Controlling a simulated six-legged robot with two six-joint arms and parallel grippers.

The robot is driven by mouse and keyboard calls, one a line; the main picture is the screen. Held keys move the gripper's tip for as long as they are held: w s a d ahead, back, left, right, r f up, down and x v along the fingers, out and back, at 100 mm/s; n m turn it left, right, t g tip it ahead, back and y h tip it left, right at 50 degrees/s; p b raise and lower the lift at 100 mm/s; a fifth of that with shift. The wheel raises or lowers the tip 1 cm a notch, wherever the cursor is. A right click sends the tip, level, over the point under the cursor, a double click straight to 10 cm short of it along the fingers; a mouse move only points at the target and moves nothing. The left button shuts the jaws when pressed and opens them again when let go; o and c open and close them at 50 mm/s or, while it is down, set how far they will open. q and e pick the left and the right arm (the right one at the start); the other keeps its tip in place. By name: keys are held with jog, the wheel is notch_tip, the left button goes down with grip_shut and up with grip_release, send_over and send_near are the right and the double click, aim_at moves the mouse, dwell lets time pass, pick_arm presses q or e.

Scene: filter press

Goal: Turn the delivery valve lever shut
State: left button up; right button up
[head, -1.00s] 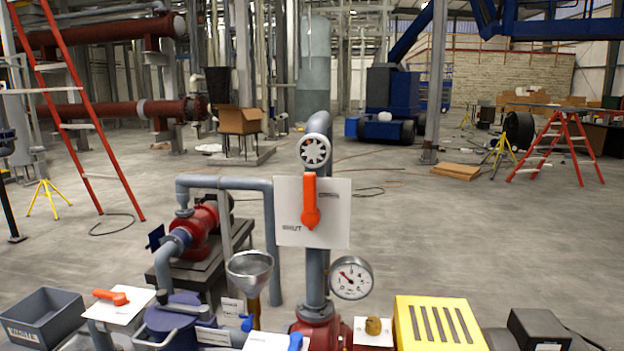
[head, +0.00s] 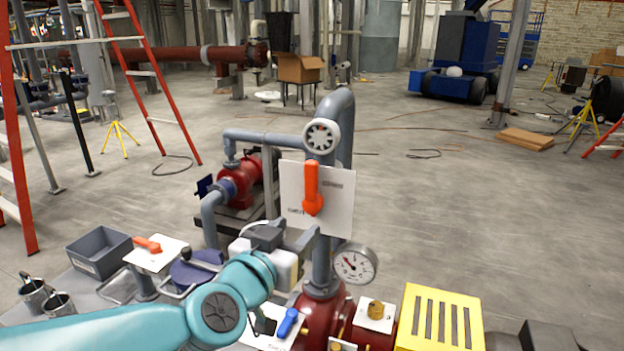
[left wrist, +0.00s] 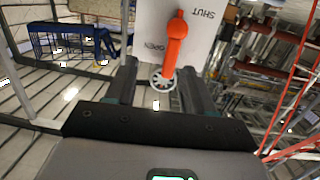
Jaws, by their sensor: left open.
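The delivery valve lever (head: 312,188) is orange and stands upright on a white plate (head: 340,205), its hub at the bottom. In the left wrist view the lever (left wrist: 176,42) appears upside down. The OPEN label is beside its handle; SHUT is across the hub side. My left gripper (head: 304,240) is just below and in front of the plate in the head view. In the left wrist view its fingers (left wrist: 158,85) are spread and empty, with the lever beyond them, toward the right finger. I see no contact. My right gripper is not in view.
A pressure gauge (head: 355,264) is right of the pipe, and a white handwheel (head: 321,136) is above the plate. A second orange lever (head: 147,244), a blue lever (head: 287,322) and a yellow slotted box (head: 441,318) are around the bench. Open floor lies behind.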

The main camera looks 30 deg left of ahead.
aim_at(309, 173)
pick_arm(q)
notch_tip(309, 173, up, 4)
jog(key=s+a+t+y, duration=0.1)
jog(key=s+a, duration=0.1)
jog(key=shift+n, duration=0.3)
jog(key=x, duration=1.5)
jog(key=shift+r, duration=0.25)
jog(key=shift+w, duration=0.55)
jog(key=shift+s, duration=0.25)
jog(key=shift+w, duration=0.1)
grip_shut()
